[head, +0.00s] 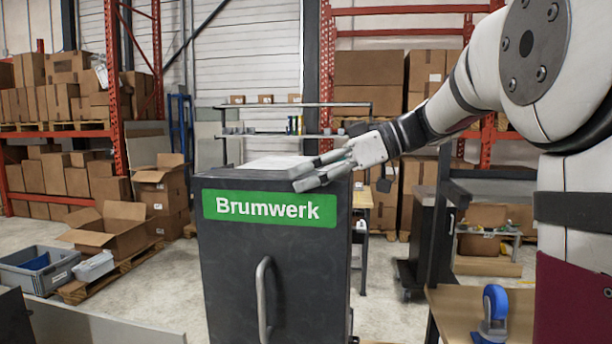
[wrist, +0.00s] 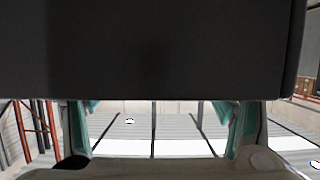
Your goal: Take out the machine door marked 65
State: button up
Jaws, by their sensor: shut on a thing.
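A dark grey door-like panel (head: 228,268) with a green "Brumwerk" sign (head: 269,208) and an upright grey bar handle (head: 262,300) stands in the middle of the head view. No number 65 is readable on it. My gripper (head: 297,180) reaches in from the right at the panel's top edge, just above the sign. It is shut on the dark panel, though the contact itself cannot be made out. In the wrist view the dark panel (wrist: 150,50) fills the upper half and hides the fingertips; my fingers show below it at left and right.
Open cardboard boxes (head: 112,228) and a grey crate (head: 38,270) are on the left floor. A wooden bench (head: 465,312) with a blue tape dispenser (head: 492,310) is at lower right. Racks of boxes stand behind. Some floor is clear left of the panel.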

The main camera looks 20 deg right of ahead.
jog(key=shift+d+h, duration=0.3)
jog(key=shift+d, duration=0.25)
jog(key=shift+w+d+f+p, duration=0.1)
jog(key=shift+p, duration=0.2)
jog(key=shift+s+a+p, duration=0.8)
jog(key=shift+s+a, duration=0.35)
jog(key=shift+s, duration=0.2)
jog(key=shift+s+a+p, duration=0.5)
jog(key=shift+s+a, duration=0.95)
jog(key=shift+s, duration=0.7)
jog(key=shift+s+a+p, duration=0.5)
jog(key=shift+s+a, duration=0.95)
jog(key=shift+s, duration=0.7)
jog(key=shift+s+a+p, duration=0.5)
jog(key=shift+s+a, duration=0.95)
jog(key=shift+s, duration=0.85)
